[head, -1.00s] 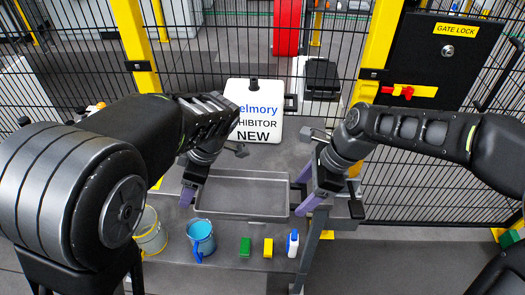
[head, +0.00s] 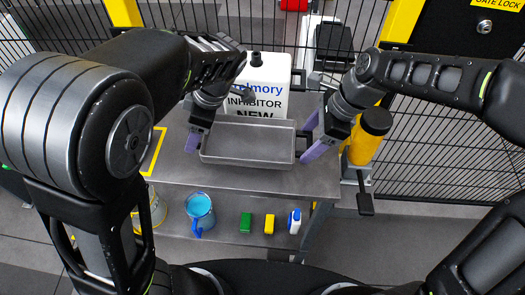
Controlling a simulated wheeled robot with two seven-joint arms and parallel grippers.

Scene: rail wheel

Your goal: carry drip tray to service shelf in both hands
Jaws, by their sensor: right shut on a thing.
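The grey rectangular drip tray (head: 248,155) is level and empty, between my two grippers, over the grey bench top (head: 175,165). I cannot tell whether it touches the top. My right gripper (head: 316,143) is shut on the tray's right end, its purple fingers at the rim. My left gripper (head: 197,138) is at the tray's left end, a purple finger beside the rim; the arm above it hides how far its jaws are closed. No surface is labelled as the service shelf.
A white inhibitor canister (head: 262,85) stands right behind the tray. A yellow bottle with a black cap (head: 365,140) is right of my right gripper. A lower shelf holds a blue mug (head: 200,212), green block (head: 245,222), yellow block (head: 269,224) and small white-blue bottle (head: 294,222). Mesh fencing (head: 430,150) stands behind.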

